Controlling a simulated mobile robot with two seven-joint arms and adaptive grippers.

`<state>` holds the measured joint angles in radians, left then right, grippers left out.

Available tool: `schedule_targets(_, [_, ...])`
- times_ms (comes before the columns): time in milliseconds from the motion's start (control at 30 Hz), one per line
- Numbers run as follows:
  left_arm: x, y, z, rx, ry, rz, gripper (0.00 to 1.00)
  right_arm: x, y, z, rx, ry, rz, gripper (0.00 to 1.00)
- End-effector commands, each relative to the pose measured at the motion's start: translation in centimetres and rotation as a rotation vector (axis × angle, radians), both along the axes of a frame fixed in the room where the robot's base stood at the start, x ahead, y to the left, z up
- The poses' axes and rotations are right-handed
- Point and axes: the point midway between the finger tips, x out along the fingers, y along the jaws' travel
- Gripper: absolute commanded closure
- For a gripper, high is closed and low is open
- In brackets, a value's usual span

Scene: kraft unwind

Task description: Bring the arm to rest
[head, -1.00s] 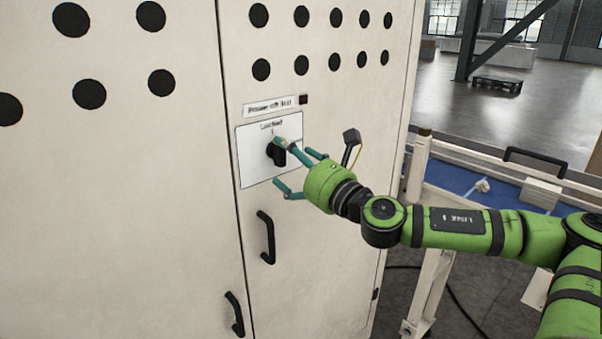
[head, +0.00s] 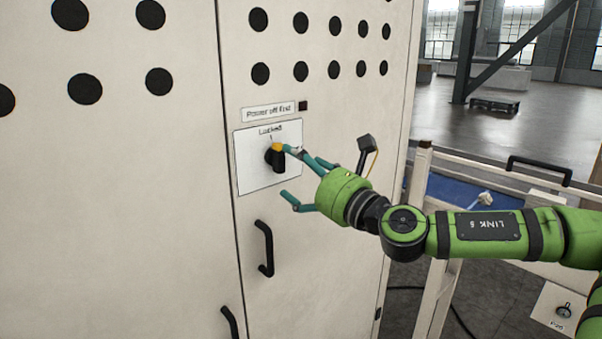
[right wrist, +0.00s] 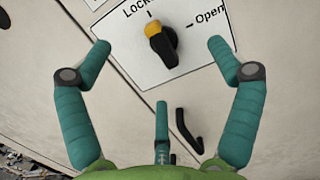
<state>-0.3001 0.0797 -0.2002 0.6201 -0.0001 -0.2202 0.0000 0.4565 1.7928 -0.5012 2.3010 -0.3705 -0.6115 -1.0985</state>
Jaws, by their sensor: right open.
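My right gripper (head: 298,180) is green with teal fingers. It is open and empty in front of the cabinet, beside the black rotary switch (head: 276,157). The right wrist view shows its fingers (right wrist: 160,80) spread apart, with the switch (right wrist: 165,45) beyond them and nothing between them. The switch has a yellow tip pointing toward the "Locked" mark on its white plate (head: 252,172). An "Open" mark also shows on the plate in the right wrist view. My left gripper is not in view.
The pale cabinet (head: 120,210) fills the left and middle, with black round holes above and black handles (head: 264,248) below the switch. A label reading "Power off first" (head: 268,112) is above the plate. A white frame (head: 440,270) and open floor lie to the right.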

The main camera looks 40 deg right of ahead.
Motion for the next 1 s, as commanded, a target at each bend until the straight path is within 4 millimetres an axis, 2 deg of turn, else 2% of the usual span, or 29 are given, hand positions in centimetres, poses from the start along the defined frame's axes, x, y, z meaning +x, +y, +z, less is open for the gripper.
schedule_targets(333, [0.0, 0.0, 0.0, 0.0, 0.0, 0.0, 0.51, 0.1, 0.1, -0.2, 0.011, 0.003, 0.002, 0.09])
schedule_targets(467, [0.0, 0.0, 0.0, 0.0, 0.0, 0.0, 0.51, 0.6, 1.0, -2.6, 0.149, 0.033, 0.013, 0.09])
schedule_targets(567, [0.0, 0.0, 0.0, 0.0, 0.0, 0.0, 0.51, 1.1, 2.3, -6.7, 0.393, 0.088, 0.011, 0.09])
schedule_targets(667, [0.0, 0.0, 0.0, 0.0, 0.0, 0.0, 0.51, 1.0, 3.5, -12.0, 0.711, 0.163, -0.028, 0.09])
schedule_targets(767, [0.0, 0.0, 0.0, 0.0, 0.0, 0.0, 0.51, 0.0, 4.6, -17.5, 1.034, 0.238, -0.111, 0.09])
schedule_targets(800, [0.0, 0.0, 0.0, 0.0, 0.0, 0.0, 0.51, -0.6, 5.0, -19.8, 1.162, 0.268, -0.155, 0.09])
schedule_targets(867, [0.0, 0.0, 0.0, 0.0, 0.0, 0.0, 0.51, -1.9, 5.7, -23.2, 1.348, 0.309, -0.233, 0.09])
schedule_targets(1000, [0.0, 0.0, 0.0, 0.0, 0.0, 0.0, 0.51, -6.1, 7.5, -30.9, 1.766, 0.383, -0.48, 0.09])
